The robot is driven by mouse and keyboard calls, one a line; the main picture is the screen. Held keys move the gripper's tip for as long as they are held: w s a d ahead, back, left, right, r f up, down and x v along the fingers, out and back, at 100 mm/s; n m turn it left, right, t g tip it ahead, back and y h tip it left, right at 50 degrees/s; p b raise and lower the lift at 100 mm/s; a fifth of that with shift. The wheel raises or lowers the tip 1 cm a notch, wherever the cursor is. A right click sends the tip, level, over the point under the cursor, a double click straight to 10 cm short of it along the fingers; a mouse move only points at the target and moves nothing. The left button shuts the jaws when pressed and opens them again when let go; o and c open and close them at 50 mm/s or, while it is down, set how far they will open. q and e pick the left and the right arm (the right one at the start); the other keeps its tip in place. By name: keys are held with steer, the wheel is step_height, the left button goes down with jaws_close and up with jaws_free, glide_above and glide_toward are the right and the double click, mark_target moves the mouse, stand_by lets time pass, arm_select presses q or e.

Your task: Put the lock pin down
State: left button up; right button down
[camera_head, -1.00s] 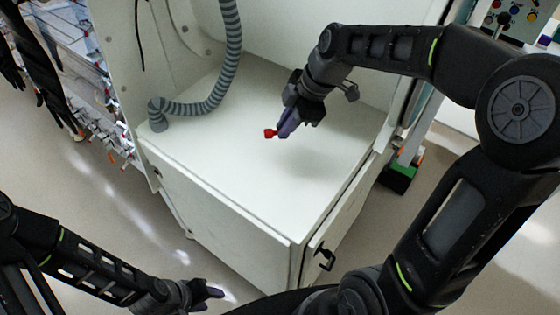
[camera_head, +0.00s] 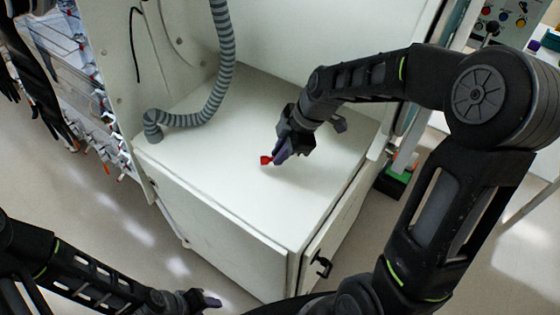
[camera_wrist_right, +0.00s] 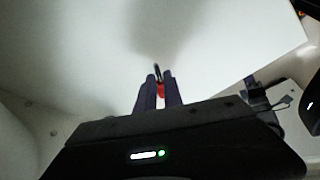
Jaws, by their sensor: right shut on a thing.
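The lock pin shows a red head (camera_head: 266,160) at the tips of my right gripper (camera_head: 276,156), over the white cabinet top. In the right wrist view, the red part of the lock pin (camera_wrist_right: 161,91) sits between the two purple fingers (camera_wrist_right: 159,92), with a dark tip sticking out beyond them. My right gripper is shut on it. The pin is low over the white surface; I cannot tell whether it touches. My left gripper (camera_head: 208,302) is low at the bottom of the head view, away from the cabinet; its jaw opening is unclear.
The white cabinet top (camera_head: 215,180) is mostly bare around the pin. A grey ribbed hose (camera_head: 222,60) hangs down and rests at its back left. White walls stand behind. A door with a black handle (camera_head: 322,266) is at the front right.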

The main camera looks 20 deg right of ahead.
mark_target(274, 171)
steer(key=shift+f, duration=1.85)
steer(key=shift+f, duration=0.15)
steer(key=c, duration=1.5)
jaws_free()
steer(key=v, duration=1.2)
steer(key=shift+b, duration=0.4)
